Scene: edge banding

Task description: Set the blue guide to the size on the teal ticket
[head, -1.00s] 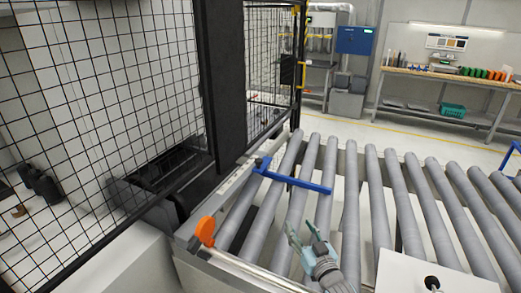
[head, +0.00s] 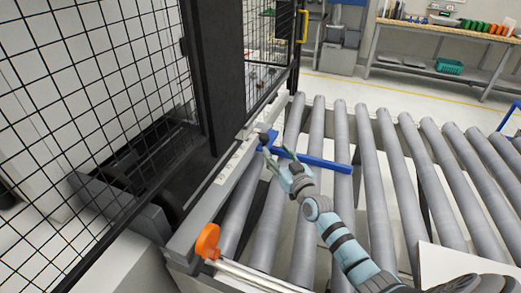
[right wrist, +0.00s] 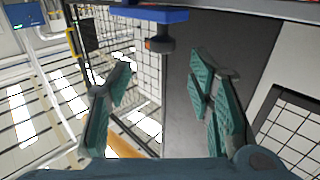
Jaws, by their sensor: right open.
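The blue guide (head: 315,160) is a bar lying across the left part of the roller conveyor, with a dark knob (head: 263,138) at its rail end. In the right wrist view the guide (right wrist: 150,14) is at the top edge, and the knob (right wrist: 160,45) hangs between my open fingers, near their tips. My right gripper (head: 277,158) is open beside the knob end; it also shows in the right wrist view (right wrist: 161,62). I cannot tell whether it touches the knob. A pale marked strip (head: 233,163) runs along the rail. I see no teal ticket. My left gripper is out of view.
Grey rollers (head: 380,185) fill the middle and right. A black mesh fence (head: 90,90) and dark post stand on the left. An orange handle (head: 207,241) stands at the rail's near end. A workbench (head: 450,32) with a teal basket (head: 449,66) is behind.

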